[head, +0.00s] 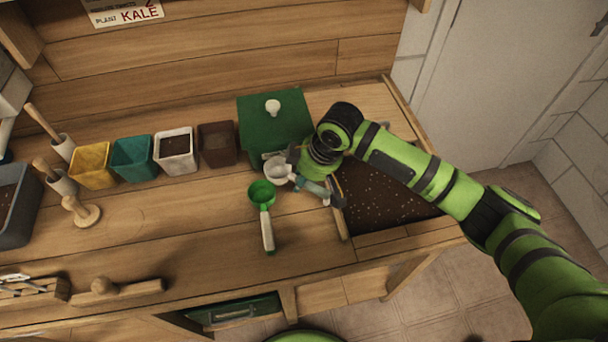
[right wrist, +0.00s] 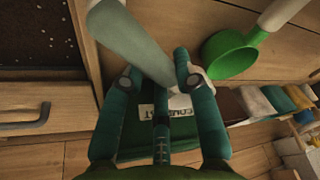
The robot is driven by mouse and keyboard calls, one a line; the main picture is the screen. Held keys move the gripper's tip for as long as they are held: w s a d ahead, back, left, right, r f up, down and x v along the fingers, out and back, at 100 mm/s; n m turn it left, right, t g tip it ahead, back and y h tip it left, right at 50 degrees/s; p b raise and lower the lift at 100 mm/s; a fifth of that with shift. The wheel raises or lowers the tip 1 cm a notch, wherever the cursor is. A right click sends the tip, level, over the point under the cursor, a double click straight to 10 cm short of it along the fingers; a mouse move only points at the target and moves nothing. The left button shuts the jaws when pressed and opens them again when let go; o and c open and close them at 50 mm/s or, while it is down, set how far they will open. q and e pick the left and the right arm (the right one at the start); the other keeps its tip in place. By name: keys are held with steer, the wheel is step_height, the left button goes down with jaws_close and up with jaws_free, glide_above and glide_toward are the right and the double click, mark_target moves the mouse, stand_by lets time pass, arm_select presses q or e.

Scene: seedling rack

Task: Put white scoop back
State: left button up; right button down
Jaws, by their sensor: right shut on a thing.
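The white scoop (head: 277,169) has a white bowl and a pale handle, and it is in front of the green lidded box in the head view. My right gripper (head: 319,181) is shut on its handle. In the right wrist view the pale handle (right wrist: 132,45) runs between the teal fingers (right wrist: 160,88), and its bowl is mostly hidden behind them. I cannot tell whether the scoop touches the table. My left gripper is not in view.
A green scoop (head: 262,195) with a white handle lies just left of the white one. The green box (head: 252,130), labelled compost, stands behind. A soil bed (head: 385,212) is at right. Several pots, including a yellow one (head: 92,168), line the back left. The front-left tabletop has free room.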

steer(key=shift+f, duration=0.35)
steer(key=c, duration=0.9)
jaws_free()
steer(key=shift+f, duration=0.1)
steer(key=shift+c, duration=0.2)
steer(key=shift+r, duration=0.5)
steer(key=b+v, duration=0.1)
steer(key=v, duration=1.1)
steer(key=shift+w, duration=0.1)
